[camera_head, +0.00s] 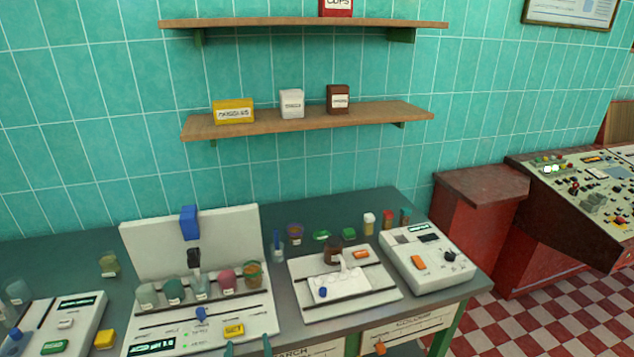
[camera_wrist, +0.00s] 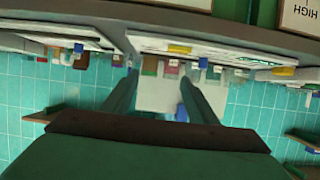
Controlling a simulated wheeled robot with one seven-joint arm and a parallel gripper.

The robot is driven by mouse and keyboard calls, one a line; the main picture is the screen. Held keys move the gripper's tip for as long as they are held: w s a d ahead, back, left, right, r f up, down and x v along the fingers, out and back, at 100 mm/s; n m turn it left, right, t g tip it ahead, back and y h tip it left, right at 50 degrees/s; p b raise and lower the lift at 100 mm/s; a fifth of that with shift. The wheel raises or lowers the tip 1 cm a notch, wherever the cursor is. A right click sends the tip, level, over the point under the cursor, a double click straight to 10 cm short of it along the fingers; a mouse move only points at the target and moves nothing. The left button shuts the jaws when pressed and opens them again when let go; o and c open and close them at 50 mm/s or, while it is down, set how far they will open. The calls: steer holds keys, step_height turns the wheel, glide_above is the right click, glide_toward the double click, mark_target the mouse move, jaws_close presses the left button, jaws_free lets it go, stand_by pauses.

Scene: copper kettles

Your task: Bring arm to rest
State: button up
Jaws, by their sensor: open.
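My gripper (camera_head: 248,347) shows only as two green fingertips at the bottom edge of the head view, in front of the white machine with the upright back panel (camera_head: 160,240). In the wrist view my gripper (camera_wrist: 159,78) has its two green fingers well apart, with nothing between them. The wrist picture is upside down, with the counter edge across its top. The rest of my arm is out of the head view.
The dark green counter (camera_head: 385,207) carries a white machine with a brown bottle (camera_head: 333,252), a white device with a dial (camera_head: 428,256) and several jars. Wooden shelves (camera_head: 310,119) hang above. A red cabinet (camera_head: 480,205) and control console (camera_head: 590,190) stand right, beside open checkered floor (camera_head: 520,320).

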steer(key=s+d+f+m+t+h, duration=0.1)
steer(key=s+d+f, duration=0.4)
steer(key=s+f, duration=0.15)
steer(key=s+d+f+m+h, duration=0.1)
steer(key=s+d+f, duration=0.35)
steer(key=s, duration=0.35)
steer(key=s+d, duration=0.2)
steer(key=s, duration=0.7)
steer(key=s+d+r+m+t+h, duration=0.1)
steer(key=s+d, duration=0.2)
steer(key=s, duration=0.7)
steer(key=shift+d+r+h, duration=0.15)
steer(key=shift+d+h, duration=0.15)
steer(key=shift+d, duration=0.05)
